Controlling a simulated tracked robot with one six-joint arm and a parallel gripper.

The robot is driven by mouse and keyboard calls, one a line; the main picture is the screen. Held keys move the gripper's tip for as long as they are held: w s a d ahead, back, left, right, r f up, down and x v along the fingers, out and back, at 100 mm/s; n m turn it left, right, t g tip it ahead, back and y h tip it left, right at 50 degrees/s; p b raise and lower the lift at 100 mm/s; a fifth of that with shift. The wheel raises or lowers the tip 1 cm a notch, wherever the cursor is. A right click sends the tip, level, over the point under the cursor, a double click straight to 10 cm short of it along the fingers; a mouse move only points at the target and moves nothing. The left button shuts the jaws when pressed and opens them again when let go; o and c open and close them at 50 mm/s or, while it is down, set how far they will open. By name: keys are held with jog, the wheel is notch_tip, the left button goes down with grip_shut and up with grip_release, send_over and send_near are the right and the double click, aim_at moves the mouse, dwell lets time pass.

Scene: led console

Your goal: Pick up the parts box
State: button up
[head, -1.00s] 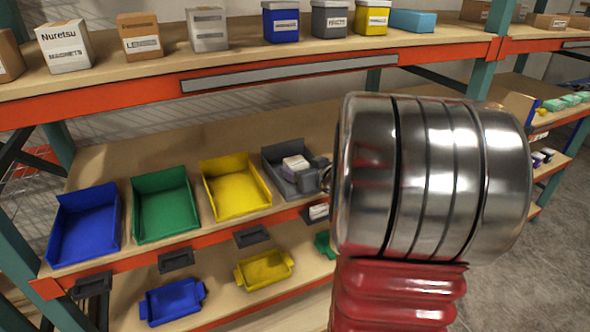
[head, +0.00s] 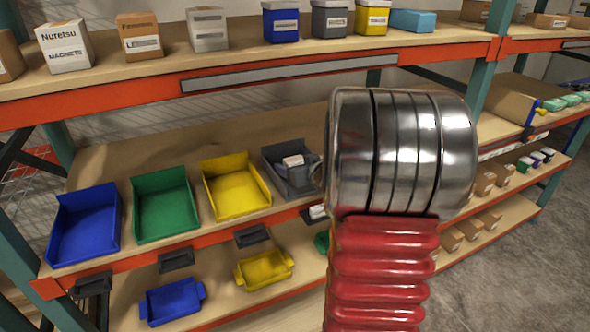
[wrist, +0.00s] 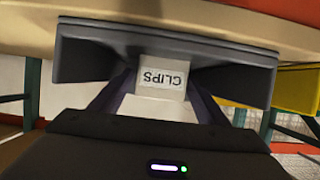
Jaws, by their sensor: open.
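A small white-and-grey box labelled CLIPS (wrist: 163,78) stands in the grey bin (wrist: 85,60) in the wrist view, where the label appears upside down. In the head view the box (head: 293,161) shows inside the grey bin (head: 270,163), at the right end of the bin row. My gripper (wrist: 160,98) is open, its dark fingers reaching toward the bin on either side of the box. I cannot tell whether either finger touches it. In the head view my metal and red arm links hide most of the gripper.
Yellow (head: 235,193), green (head: 165,215) and blue (head: 88,232) bins stand left of the grey one on the middle shelf. The upper shelf's orange beam (head: 120,107) runs above them. Smaller trays (head: 172,299) sit on the shelf below.

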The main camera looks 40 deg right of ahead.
aim_at(296, 161)
jog(key=shift+c, duration=0.5)
jog(key=c, duration=1.1)
jog(key=shift+r, duration=0.15)
notch_tip(296, 161, up, 10)
jog(key=shift+f, duration=0.1)
dwell(0.4)
